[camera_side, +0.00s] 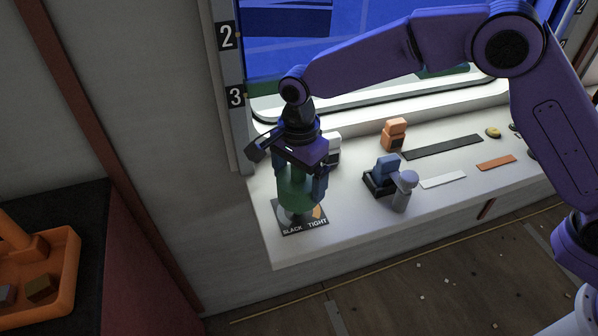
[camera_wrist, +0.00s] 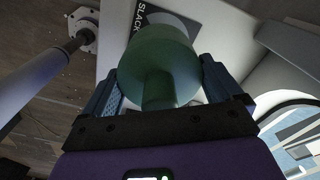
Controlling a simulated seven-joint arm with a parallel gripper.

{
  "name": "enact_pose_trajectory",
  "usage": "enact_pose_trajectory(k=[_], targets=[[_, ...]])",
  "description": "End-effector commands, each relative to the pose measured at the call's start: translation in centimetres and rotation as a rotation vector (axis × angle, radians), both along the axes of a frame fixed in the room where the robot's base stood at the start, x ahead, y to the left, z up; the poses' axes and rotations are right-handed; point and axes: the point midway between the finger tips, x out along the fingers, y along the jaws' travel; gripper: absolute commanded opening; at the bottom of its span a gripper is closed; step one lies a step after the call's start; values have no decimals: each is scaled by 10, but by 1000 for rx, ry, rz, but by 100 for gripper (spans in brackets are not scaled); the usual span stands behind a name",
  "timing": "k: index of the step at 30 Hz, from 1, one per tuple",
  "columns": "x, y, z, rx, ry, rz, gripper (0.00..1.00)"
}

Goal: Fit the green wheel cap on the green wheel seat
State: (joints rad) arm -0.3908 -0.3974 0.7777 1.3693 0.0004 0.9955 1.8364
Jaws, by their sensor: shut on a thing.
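The green wheel cap (camera_side: 295,192) is between the fingers of my gripper (camera_side: 298,182), which is shut on it. In the side view the cap is over the dark plate (camera_side: 290,228) lettered SLACK and TIGHT, near the left end of the white ledge. In the wrist view the cap (camera_wrist: 160,58) shows as a wide round disc with a narrower stem between the two fingers of my gripper (camera_wrist: 160,88). The cap covers much of the plate there. I cannot make out the green wheel seat; whether the cap touches anything below is unclear.
A blue lever on a black base (camera_side: 379,183) and a grey round-topped post (camera_side: 404,188) stand right of the plate. An orange device (camera_side: 394,134) and a white one (camera_side: 333,149) stand behind. An orange tray (camera_side: 67,262) with blocks is far left. The ledge's front left is clear.

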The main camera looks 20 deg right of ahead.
Motion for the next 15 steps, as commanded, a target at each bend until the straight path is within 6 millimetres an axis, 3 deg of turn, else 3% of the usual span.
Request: enact_pose_trajectory(k=[15], targets=[[0, 0, -20, 0, 0, -1, 57]])
